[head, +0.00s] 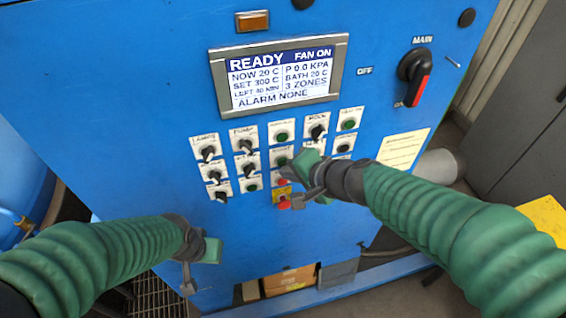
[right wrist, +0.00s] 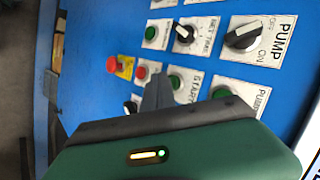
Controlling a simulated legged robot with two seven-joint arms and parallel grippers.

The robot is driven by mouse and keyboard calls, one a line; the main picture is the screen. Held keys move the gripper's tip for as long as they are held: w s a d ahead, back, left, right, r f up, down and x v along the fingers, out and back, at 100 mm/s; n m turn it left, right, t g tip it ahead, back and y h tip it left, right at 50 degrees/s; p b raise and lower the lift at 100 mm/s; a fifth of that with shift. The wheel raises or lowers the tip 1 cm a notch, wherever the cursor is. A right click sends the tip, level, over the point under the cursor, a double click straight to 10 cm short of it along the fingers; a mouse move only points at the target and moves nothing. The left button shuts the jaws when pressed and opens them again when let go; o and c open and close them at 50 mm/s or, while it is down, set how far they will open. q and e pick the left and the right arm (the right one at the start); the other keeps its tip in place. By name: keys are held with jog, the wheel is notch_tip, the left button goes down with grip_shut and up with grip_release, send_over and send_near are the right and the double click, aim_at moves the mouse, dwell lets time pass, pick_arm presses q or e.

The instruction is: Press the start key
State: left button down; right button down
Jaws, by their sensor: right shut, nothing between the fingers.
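The start key (right wrist: 174,82) is a green round button on a white plate marked START in the right wrist view. In the head view the start key (head: 281,161) sits in the middle column of the blue panel, partly crowded by my right gripper. My right gripper (head: 292,171) is shut and empty, its tips close in front of the panel beside the key. In the right wrist view the right gripper's dark fingers (right wrist: 158,92) point at the panel by the key; contact cannot be told. My left gripper (head: 198,262) hangs low in front of the panel, its jaws unclear.
A red button (right wrist: 141,73) and a red mushroom button on yellow (right wrist: 113,64) lie beside the key. Selector knobs such as PUMP (right wrist: 241,37) surround it. The display (head: 280,75) reads READY, FAN ON, ALARM NONE. The main switch (head: 413,77) is at upper right.

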jog(key=shift+w+a, duration=0.1)
jog(key=shift+w, duration=0.3)
dwell(0.8)
jog(key=shift+s+d+b, duration=0.25)
jog(key=shift+s+b, duration=0.05)
jog(key=shift+s, duration=0.45)
jog(key=s, duration=0.1)
jog(key=s+d, duration=0.1)
jog(key=s, duration=0.1)
jog(key=s+b, duration=0.1)
jog(key=shift+s+d, duration=0.25)
jog(key=shift+s, duration=0.15)
